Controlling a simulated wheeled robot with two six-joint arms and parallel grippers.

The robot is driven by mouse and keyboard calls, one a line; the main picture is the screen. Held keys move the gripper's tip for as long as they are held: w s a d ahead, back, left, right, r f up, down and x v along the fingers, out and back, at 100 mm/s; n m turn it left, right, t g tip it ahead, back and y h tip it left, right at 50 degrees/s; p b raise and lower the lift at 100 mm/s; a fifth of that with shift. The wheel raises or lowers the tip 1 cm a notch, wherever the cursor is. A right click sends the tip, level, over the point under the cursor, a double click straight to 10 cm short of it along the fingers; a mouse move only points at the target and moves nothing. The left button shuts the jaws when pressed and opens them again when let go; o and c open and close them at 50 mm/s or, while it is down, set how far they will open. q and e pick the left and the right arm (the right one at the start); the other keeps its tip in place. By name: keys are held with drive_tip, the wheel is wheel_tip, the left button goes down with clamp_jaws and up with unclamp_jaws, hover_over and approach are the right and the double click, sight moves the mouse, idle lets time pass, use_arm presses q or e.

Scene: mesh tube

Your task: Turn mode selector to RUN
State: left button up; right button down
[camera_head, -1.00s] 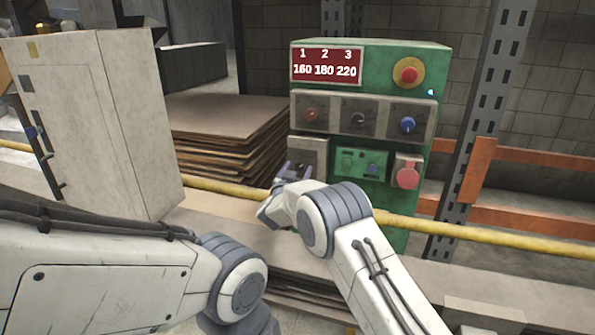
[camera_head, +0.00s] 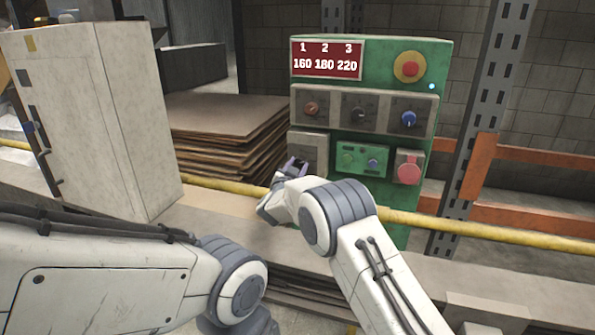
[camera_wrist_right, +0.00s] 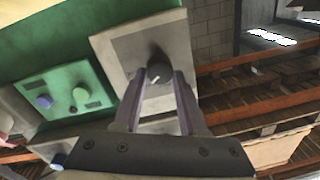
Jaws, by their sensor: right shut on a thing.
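The mode selector appears to be the dark round knob (camera_wrist_right: 157,68) with a white pointer mark, on a square grey plate (camera_wrist_right: 112,52) in the right wrist view. In the head view this plate (camera_head: 309,143) is at the lower left of the green control cabinet (camera_head: 440,62); the knob there is hidden by my gripper. My right gripper (camera_wrist_right: 159,88) has its two fingers closed on either side of the knob. It also shows in the head view (camera_head: 296,166) in front of the plate. My left arm shows at lower left, but its gripper is out of view. No RUN label is readable.
Beside the plate is a small green panel (camera_head: 361,160) with buttons. A yellow rail (camera_head: 490,238) runs across the front. Stacked sheets (camera_head: 225,120) lie to the left.

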drive_tip(key=m+b, duration=0.3)
drive_tip(key=m, duration=0.1)
drive_tip(key=shift+f, duration=0.2)
drive_tip(key=shift+m+b, duration=1.05)
drive_tip(key=shift+m, duration=0.15)
drive_tip(key=shift+r, duration=0.1)
drive_tip(key=shift+c, duration=2.3)
unclamp_jaws()
drive_tip(key=shift+s, duration=0.15)
drive_tip(key=v, duration=1)
